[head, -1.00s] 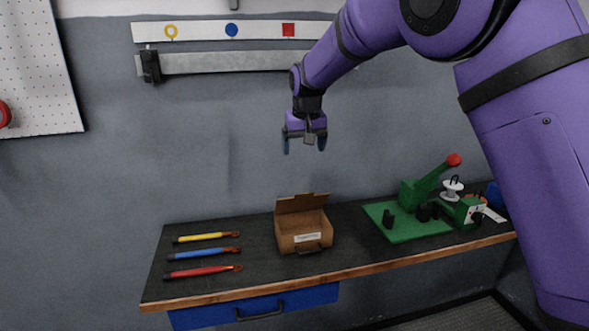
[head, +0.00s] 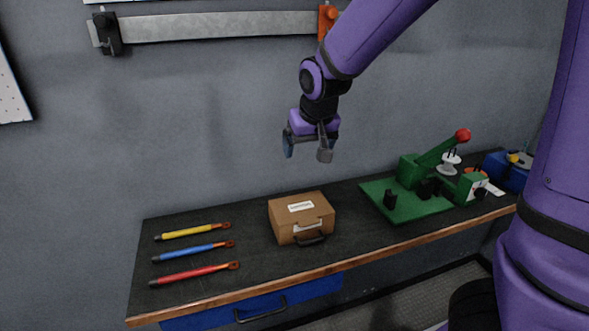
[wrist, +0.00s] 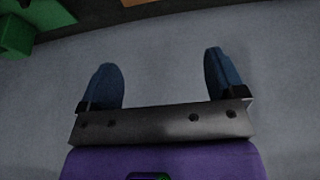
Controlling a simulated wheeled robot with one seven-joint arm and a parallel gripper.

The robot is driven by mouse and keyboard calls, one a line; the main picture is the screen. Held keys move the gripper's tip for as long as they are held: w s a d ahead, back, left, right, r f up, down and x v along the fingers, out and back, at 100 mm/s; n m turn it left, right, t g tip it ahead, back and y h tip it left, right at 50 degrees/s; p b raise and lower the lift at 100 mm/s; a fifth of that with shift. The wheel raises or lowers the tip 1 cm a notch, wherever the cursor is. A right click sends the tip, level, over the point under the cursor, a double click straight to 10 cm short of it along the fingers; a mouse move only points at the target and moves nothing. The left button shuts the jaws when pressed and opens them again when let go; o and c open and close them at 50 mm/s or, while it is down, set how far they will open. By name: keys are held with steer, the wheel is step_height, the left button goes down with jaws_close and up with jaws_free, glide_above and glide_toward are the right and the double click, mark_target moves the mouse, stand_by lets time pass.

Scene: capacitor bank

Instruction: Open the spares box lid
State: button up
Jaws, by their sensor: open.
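The spares box (head: 287,229) is a small brown box on the dark bench, with a dark handle at its front. Its lid (head: 301,207) is down on the box and bears a white label. My gripper (head: 308,153) is in the air above and behind the box, apart from it, with its fingers pointing down. Its two blue fingertips are spread wide with nothing between them, as the wrist view also shows (wrist: 160,85). In the wrist view, part of a brown thing shows at the top edge, too cropped to tell for sure.
Yellow, blue and red handled tools (head: 193,252) lie left of the box on the bench (head: 345,236). A green press (head: 407,203) with a red-knobbed lever stands to the right. A blue drawer (head: 251,312) is below. A metal rail (head: 220,25) is on the wall.

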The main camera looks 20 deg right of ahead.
steer(key=x, duration=0.9)
steer(key=shift+f, duration=0.3)
steer(key=shift+w, duration=0.1)
jaws_close()
stand_by(0.8)
steer(key=c, duration=1.6)
jaws_free()
steer(key=o, duration=1.6)
